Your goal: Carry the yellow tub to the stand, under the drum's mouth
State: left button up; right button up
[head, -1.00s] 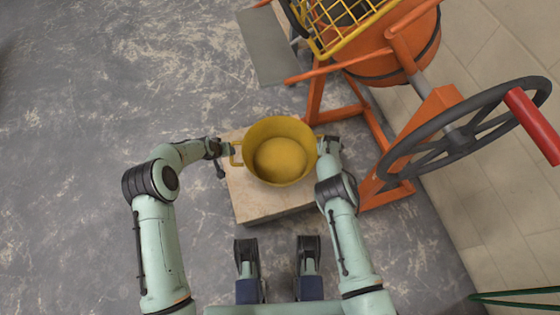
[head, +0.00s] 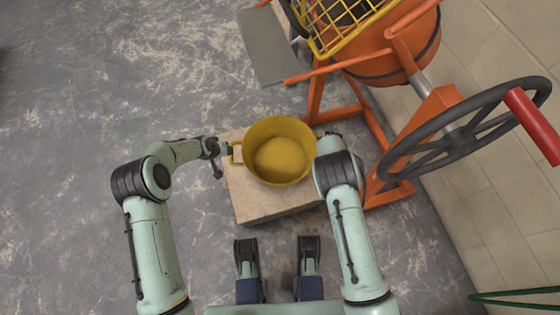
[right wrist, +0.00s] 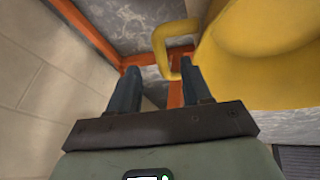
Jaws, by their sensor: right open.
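In the head view my right arm mostly hides that gripper. The orange drum (head: 385,60) has its mouth at the upper right, beside a flat grey slab (head: 267,46).
A yellow grille (head: 345,22) covers the drum's mouth. The orange mixer frame (head: 315,98) and a black handwheel (head: 420,155) with a red grip (head: 532,125) stand close to my right arm. The concrete floor (head: 90,120) at left is clear.

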jog(key=shift+v, duration=1.6)
jog(key=shift+s, duration=0.1)
